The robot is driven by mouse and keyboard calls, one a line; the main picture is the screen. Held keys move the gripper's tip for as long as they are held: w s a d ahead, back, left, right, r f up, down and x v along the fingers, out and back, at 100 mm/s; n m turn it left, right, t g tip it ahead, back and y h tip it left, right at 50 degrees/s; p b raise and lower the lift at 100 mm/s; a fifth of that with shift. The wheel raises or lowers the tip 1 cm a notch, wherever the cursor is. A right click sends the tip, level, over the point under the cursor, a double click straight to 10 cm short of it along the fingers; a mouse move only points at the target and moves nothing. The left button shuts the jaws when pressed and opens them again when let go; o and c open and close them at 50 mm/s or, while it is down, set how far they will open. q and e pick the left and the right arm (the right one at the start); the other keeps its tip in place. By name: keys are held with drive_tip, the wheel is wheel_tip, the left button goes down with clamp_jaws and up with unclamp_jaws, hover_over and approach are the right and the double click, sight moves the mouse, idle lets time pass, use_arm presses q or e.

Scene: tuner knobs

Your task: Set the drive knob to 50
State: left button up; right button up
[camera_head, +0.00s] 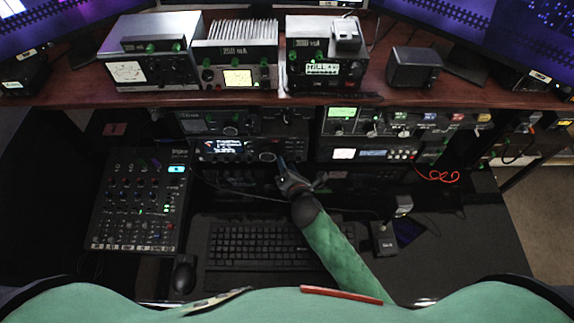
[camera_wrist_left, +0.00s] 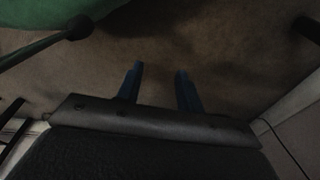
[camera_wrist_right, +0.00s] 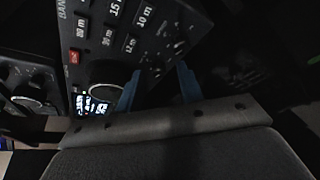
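The radio (camera_head: 245,150) with a lit display and a large round tuning knob (camera_head: 267,157) sits in the middle of the lower shelf. In the right wrist view its panel shows the large knob (camera_wrist_right: 108,74), band buttons and small knobs (camera_wrist_right: 178,46). No label reading drive is legible, so I cannot tell which knob is the drive knob. My right gripper (camera_head: 281,164) is in front of the radio's right part. In the right wrist view its blue fingers (camera_wrist_right: 158,86) are apart with nothing between them. My left gripper (camera_wrist_left: 158,82) is open and empty above brown floor.
A mixer (camera_head: 138,205) lies left of the keyboard (camera_head: 258,246), with a mouse (camera_head: 184,273) between them. More rack units (camera_head: 405,122) stand right of the radio under the wooden shelf (camera_head: 230,98). A small black device (camera_head: 383,238) and cables lie on the right.

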clamp_jaws()
use_arm(q)
drive_tip(key=shift+s, duration=0.1)
use_arm(e)
drive_tip(key=shift+d+f+m+b, duration=0.1)
drive_tip(key=shift+m+b, duration=0.2)
drive_tip(key=shift+m+y+b, duration=0.3)
drive_tip(key=shift+m+b, duration=0.1)
drive_tip(key=shift+m, duration=0.1)
use_arm(q)
drive_tip(key=shift+w+d+r, duration=0.25)
drive_tip(key=shift+w+r, duration=0.05)
drive_tip(key=shift+r, duration=0.25)
drive_tip(key=shift+w+d+r, duration=0.2)
drive_tip(key=shift+w+r, duration=0.1)
drive_tip(key=shift+r, duration=0.3)
drive_tip(key=shift+w+d+r, duration=0.25)
drive_tip(key=shift+w+r, duration=0.05)
drive_tip(key=shift+r, duration=0.25)
use_arm(e)
drive_tip(key=shift+m, duration=0.3)
unclamp_jaws()
use_arm(q)
drive_tip(key=shift+f, duration=0.1)
